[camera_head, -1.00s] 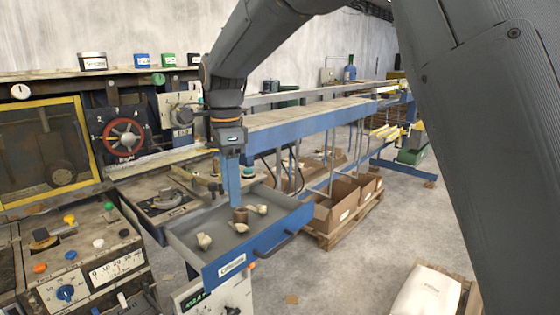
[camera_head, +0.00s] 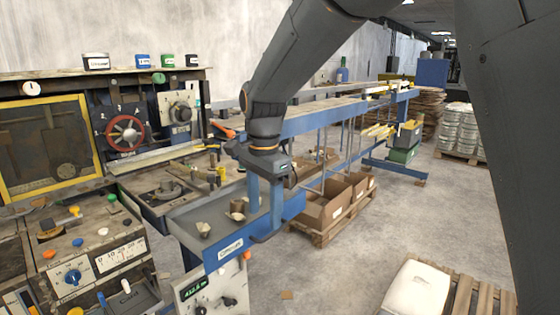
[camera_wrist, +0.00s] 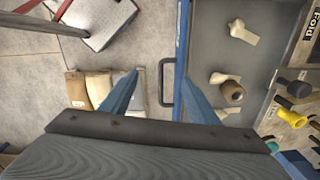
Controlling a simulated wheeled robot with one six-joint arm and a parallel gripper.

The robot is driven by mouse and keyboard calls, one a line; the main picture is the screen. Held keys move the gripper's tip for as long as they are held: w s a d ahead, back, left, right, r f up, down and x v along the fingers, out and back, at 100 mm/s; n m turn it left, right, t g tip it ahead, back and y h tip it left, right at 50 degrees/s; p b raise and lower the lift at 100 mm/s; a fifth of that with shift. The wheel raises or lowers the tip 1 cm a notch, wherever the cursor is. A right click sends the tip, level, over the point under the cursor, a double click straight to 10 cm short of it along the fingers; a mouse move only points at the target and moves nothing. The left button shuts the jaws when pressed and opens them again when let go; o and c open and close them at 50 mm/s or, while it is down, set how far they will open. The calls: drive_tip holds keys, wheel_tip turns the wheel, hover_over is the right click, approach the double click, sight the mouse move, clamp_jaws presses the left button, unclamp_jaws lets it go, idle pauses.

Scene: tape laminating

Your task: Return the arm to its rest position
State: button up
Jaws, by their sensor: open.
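My gripper (camera_head: 265,222) is open and empty, fingers pointing down, at the right part of the open blue drawer in the head view. In the wrist view my gripper (camera_wrist: 160,80) has its two blue fingers spread apart. The drawer's handle (camera_wrist: 166,82) shows between them, with the drawer floor (camera_wrist: 205,45) to the right. A brown roll (camera_head: 238,207) stands in the drawer and also shows in the wrist view (camera_wrist: 232,92). Pale pieces (camera_head: 203,229) lie around it. My arm is bent, reaching down from the top of the head view.
A control panel (camera_head: 95,255) with knobs and a machine with a red handwheel (camera_head: 125,133) stand at the left. Cardboard boxes (camera_head: 325,208) sit on a pallet under the conveyor (camera_head: 320,115). A white sack (camera_head: 413,288) lies on a pallet at front right.

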drive_tip(key=s+d+f+n+b, duration=0.1)
drive_tip(key=s+d+f+n, duration=0.4)
drive_tip(key=d, duration=0.6)
drive_tip(key=s+d+f+n+t+b, duration=0.1)
drive_tip(key=s+d+f+n, duration=0.3)
drive_tip(key=s+d+f, duration=0.5)
drive_tip(key=s+d, duration=0.1)
drive_tip(key=d, duration=0.2)
drive_tip(key=shift+s+f+n, duration=0.25)
drive_tip(key=shift+f+n, duration=0.05)
drive_tip(key=shift+n, duration=0.1)
